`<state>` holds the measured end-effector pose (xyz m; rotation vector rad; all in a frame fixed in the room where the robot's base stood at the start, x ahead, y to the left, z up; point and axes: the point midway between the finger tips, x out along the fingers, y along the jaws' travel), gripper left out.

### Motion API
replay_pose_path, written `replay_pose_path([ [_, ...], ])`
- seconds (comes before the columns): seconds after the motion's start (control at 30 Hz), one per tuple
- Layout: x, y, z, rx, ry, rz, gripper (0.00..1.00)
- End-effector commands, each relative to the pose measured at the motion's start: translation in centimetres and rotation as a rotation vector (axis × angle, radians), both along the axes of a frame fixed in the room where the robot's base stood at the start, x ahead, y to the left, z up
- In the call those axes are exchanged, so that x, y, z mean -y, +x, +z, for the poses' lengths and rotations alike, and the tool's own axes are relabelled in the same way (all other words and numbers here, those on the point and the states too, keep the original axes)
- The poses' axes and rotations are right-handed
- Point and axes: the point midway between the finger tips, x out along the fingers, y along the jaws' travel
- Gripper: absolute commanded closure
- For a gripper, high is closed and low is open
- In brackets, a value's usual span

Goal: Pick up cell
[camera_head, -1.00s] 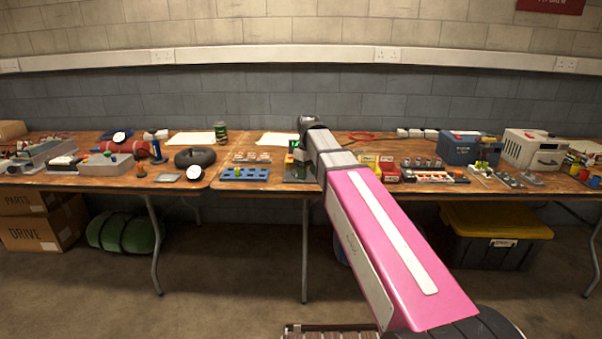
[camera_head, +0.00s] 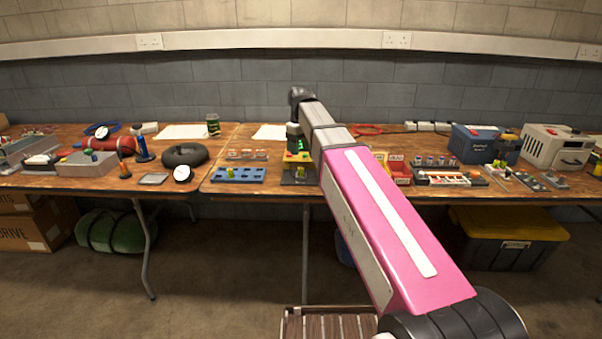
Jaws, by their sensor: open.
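My arm reaches over the bench, and my gripper (camera_head: 294,133) shows small at its far end, above the table near the middle. It is open; its fingertips are hard to make out. Below and beside it stands a small charger-like unit (camera_head: 298,158) with a green display and yellow and red parts, partly hidden by my arm. A blue block with holes (camera_head: 250,175) lies to its left, with a yellow-green cell-like piece (camera_head: 230,172) standing in it. Small white and orange cell-like pieces (camera_head: 247,155) sit behind that block. I cannot tell which piece is the task's cell.
Red and yellow bins (camera_head: 398,173), a tray of small parts (camera_head: 447,178) and a blue box (camera_head: 473,143) stand to the right. A black tape roll (camera_head: 184,154) lies left. Paper sheets (camera_head: 183,131) lie at the back. The wall is close behind the tables.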

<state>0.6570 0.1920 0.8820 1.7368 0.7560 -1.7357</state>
Motion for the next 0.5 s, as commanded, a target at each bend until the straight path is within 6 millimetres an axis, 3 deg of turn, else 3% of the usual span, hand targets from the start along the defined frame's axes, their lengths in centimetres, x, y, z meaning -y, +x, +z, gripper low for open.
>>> replay_pose_path([
  [0.23, 0.0, 0.0, -3.5, -0.002, -0.001, 0.000, 0.46],
  [0.5, 0.1, 0.2, -4.9, -0.001, -0.001, -0.001, 0.46],
])
